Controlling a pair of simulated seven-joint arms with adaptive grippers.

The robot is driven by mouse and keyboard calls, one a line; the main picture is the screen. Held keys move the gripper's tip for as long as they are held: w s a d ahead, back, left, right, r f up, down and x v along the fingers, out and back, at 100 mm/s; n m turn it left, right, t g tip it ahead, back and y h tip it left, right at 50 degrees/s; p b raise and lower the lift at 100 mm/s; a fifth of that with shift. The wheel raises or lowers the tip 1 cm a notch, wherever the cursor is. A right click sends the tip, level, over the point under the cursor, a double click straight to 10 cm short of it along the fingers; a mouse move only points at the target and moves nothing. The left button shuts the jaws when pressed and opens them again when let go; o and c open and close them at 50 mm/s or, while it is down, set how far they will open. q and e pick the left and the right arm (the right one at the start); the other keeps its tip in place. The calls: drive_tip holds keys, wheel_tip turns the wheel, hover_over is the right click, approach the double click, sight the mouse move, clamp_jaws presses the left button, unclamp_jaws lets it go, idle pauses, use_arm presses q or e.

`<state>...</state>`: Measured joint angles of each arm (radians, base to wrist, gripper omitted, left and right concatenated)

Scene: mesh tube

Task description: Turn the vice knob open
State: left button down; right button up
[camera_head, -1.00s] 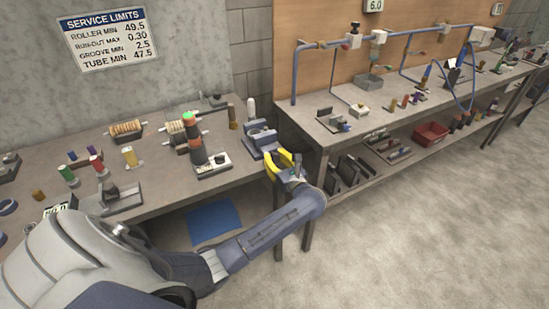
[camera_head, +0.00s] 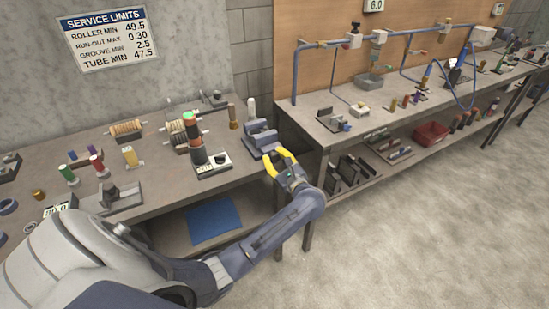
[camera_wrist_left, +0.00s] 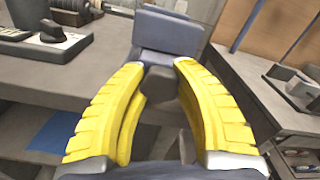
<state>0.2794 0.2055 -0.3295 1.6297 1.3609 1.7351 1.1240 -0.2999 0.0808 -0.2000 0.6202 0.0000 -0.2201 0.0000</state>
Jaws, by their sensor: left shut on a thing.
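The vice (camera_head: 261,135) is a grey-blue block at the right front corner of the left bench. It also shows at the top middle of the left wrist view (camera_wrist_left: 168,32). Its dark knob (camera_wrist_left: 159,82) sticks out from the vice's front, between my yellow fingertips. My left gripper (camera_head: 278,162) reaches in at the bench's front edge, its fingers closed around the knob. In the left wrist view the left gripper (camera_wrist_left: 160,76) has one finger on each side of the knob. The fingers hide part of the knob. My right gripper is not in view.
A dark stack with an orange band (camera_head: 194,140) stands left of the vice on a labelled base. A white bottle-like thing (camera_head: 251,110) stands behind the vice. A second bench (camera_head: 350,135) stands to the right across a narrow gap. The floor in front is clear.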

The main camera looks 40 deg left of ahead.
use_arm(q)
drive_tip(key=shift+r, duration=0.3)
drive_tip(key=c, duration=1.3)
unclamp_jaws()
drive_tip(key=o, duration=0.4)
drive_tip(key=shift+f, duration=0.15)
